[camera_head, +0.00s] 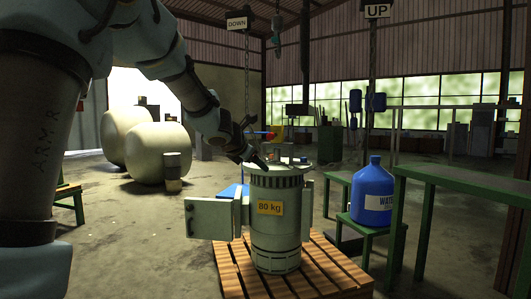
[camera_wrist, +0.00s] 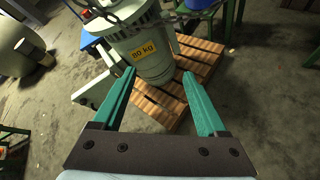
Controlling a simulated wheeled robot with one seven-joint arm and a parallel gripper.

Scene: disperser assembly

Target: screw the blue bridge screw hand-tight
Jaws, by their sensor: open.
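The disperser is a pale green-grey cylinder (camera_head: 276,220) with an "80 kg" label, standing upright on a wooden pallet (camera_head: 240,275). It also shows in the wrist view (camera_wrist: 150,62). Small parts and a curved grey bar sit on its top, partly cut off at the upper edge of the wrist view. In the head view my gripper (camera_head: 258,160) is at the top left of the disperser, small and dark.
A blue water jug (camera_head: 372,190) stands on a green stand at the right. A long green table (camera_head: 475,180) is further right. A box-like side part (camera_head: 208,217) sticks out left of the disperser. A chain with a "DOWN" sign (camera_head: 237,23) hangs behind.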

